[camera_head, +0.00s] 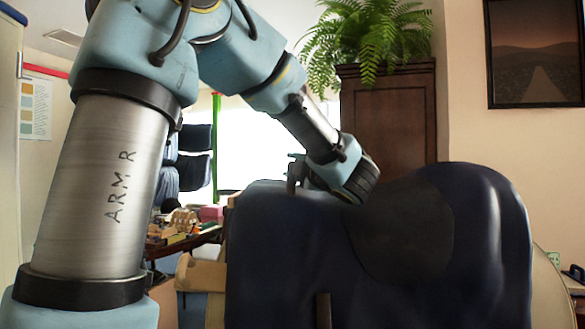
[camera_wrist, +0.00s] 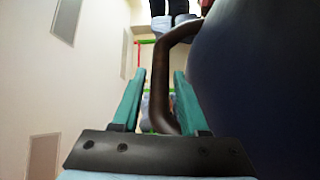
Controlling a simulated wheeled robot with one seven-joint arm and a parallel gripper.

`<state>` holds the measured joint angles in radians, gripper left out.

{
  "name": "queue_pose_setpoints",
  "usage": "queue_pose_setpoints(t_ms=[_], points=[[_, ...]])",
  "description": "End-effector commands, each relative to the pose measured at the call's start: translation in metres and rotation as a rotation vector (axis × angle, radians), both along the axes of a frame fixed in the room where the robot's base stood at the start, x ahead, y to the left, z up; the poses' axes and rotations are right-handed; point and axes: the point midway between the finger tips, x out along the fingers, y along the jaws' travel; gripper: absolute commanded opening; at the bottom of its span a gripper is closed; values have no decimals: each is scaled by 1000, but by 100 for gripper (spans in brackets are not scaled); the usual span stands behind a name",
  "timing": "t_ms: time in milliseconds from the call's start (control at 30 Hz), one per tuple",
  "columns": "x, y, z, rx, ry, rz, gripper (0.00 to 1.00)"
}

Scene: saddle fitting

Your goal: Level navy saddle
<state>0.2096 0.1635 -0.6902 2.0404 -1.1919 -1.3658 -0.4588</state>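The navy saddle (camera_head: 290,255) fills the lower right of the head view, with a darker patch on its flank. Its right end bulges higher than its left; I cannot tell whether it sits level. My gripper (camera_head: 297,168) is at the saddle's upper left end, its fingers partly hidden by my wrist. In the wrist view my gripper (camera_wrist: 159,85) has its teal fingers apart on either side of a curved brown bar (camera_wrist: 161,75), with gaps beside the bar. The saddle's navy side (camera_wrist: 255,75) is close on the right there.
Pale wooden parts (camera_head: 203,272) show at the saddle's left, seemingly its support. A cluttered table (camera_head: 180,240) stands behind on the left. A dark cabinet (camera_head: 390,125) with a fern (camera_head: 370,35) stands behind the saddle. Above the saddle's right end is free room.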

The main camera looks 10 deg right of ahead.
Motion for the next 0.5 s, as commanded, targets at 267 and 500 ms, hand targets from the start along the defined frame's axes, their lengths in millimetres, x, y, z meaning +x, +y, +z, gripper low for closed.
queue_pose_setpoints(t_ms=[267,500], points=[[0,0,0,0,0,0,57],[-12,-5,-2,0,-3,-4,57]])
